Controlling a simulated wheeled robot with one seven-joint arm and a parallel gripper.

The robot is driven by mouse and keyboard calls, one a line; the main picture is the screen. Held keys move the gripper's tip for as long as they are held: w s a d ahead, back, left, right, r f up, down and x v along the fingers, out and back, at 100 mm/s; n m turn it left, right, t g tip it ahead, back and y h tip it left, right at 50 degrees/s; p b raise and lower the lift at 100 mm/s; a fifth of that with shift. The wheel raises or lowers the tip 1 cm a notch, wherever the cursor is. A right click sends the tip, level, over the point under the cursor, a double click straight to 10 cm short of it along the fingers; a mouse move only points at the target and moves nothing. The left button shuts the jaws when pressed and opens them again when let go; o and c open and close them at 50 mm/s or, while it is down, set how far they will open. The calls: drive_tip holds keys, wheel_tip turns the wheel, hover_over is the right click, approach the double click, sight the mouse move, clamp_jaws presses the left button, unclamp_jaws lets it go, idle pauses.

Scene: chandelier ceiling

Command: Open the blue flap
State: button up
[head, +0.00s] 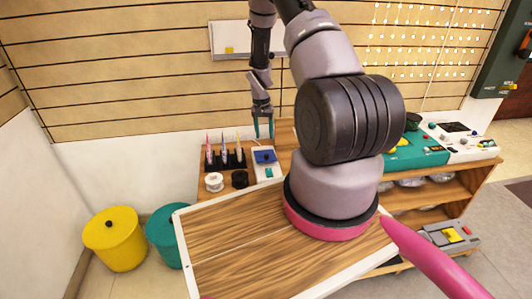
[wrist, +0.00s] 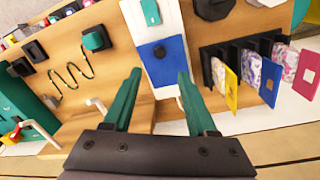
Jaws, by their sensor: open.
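The blue flap (wrist: 163,62) is a blue square with a dark round spot, set on a white panel (wrist: 151,35) on the wooden bench. It looks closed and lies flat. In the head view the blue flap (head: 265,157) sits on the same panel, left of my arm. My gripper (wrist: 157,72) has two green fingers, spread apart and empty. In the wrist view the flap shows between and beyond the fingertips. In the head view my gripper (head: 263,128) hangs above the panel, just behind the flap. I cannot tell the exact gap to it.
A dark rack (head: 225,160) with colourful packets stands left of the panel in the head view. White and black spools (head: 214,182) lie before it. A teal button (wrist: 151,12) is on the panel. A black cord (wrist: 72,75) lies on the bench. Teal equipment (head: 415,150) stands right.

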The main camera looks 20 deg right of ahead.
sight(266, 155)
drive_tip(key=f, duration=0.9)
drive_tip(key=shift+s+d+f, duration=0.25)
drive_tip(key=shift+d+f, duration=0.05)
drive_tip(key=shift+f, duration=0.1)
clamp_jaws()
idle(0.9)
